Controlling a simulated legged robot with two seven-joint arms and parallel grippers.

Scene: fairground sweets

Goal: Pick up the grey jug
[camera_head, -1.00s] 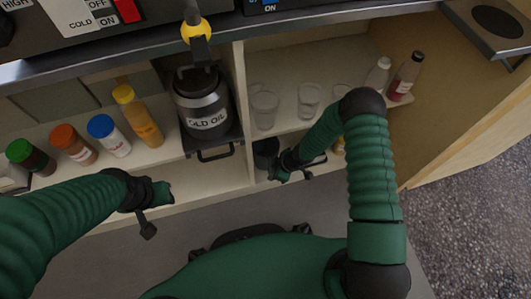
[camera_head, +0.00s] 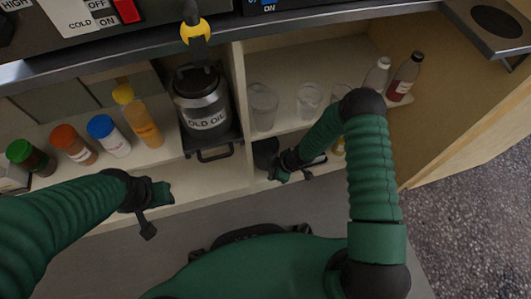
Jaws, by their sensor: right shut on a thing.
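A dark grey object, which looks like the grey jug (camera_head: 265,149), is at the lower shelf, just right of the upright divider. My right gripper (camera_head: 277,171) is against its right and lower side and is shut on it. The gripper and wrist hide much of the object, so its handle and base cannot be made out. My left gripper (camera_head: 150,212) is in front of the left shelf, away from the jug and holding nothing that I can see. Its finger opening is unclear.
A canister marked OLD OIL (camera_head: 203,103) stands left of the divider (camera_head: 241,105). Several capped bottles line the left shelf, including a yellow one (camera_head: 139,120). Clear glasses (camera_head: 263,106) and two small bottles (camera_head: 403,78) stand on the right shelf above the gripper.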

